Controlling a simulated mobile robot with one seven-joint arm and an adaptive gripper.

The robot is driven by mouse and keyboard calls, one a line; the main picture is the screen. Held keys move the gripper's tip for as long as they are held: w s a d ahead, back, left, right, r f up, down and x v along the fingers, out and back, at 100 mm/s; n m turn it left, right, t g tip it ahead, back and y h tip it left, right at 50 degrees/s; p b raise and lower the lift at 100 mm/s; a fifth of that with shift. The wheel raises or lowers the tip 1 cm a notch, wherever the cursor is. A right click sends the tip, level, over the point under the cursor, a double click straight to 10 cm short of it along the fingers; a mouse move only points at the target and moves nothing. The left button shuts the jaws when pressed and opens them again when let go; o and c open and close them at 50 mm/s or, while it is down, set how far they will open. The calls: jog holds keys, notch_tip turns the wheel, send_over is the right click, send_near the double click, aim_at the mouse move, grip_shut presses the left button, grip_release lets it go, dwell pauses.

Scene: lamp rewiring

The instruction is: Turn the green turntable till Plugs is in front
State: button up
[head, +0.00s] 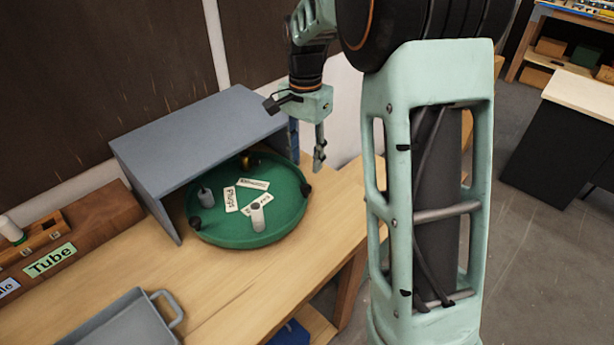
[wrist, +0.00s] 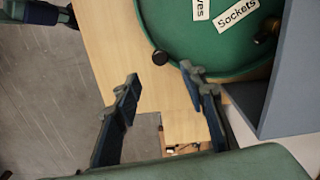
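The green turntable (head: 225,233) stands on the wooden bench, its back part under a grey hood. Its white Plugs label (head: 230,199) lies left of the middle, with its text turned sideways. Two other labels lie behind and to the right of it; in the wrist view one reads Sockets (wrist: 236,15). Dark knobs sit along the rim, one at the front left (head: 195,223) and one at the right (head: 305,190). My gripper (head: 319,158) hangs just beyond the turntable's right edge. In the wrist view my gripper (wrist: 160,76) is open and empty, beside the rim and a knob (wrist: 160,57).
The grey hood (head: 195,130) walls the turntable's left and covers its back. A white cylinder (head: 258,217) and a grey peg (head: 205,197) stand on the turntable. A grey tray (head: 125,322) is at front left, near a Tube sign (head: 50,259). Bench front is clear.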

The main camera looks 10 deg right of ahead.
aim_at(306, 187)
notch_tip(306, 187, down, 9)
jog(key=shift+f+p, duration=0.1)
jog(key=shift+p, duration=0.25)
jog(key=shift+c, duration=0.4)
grip_shut()
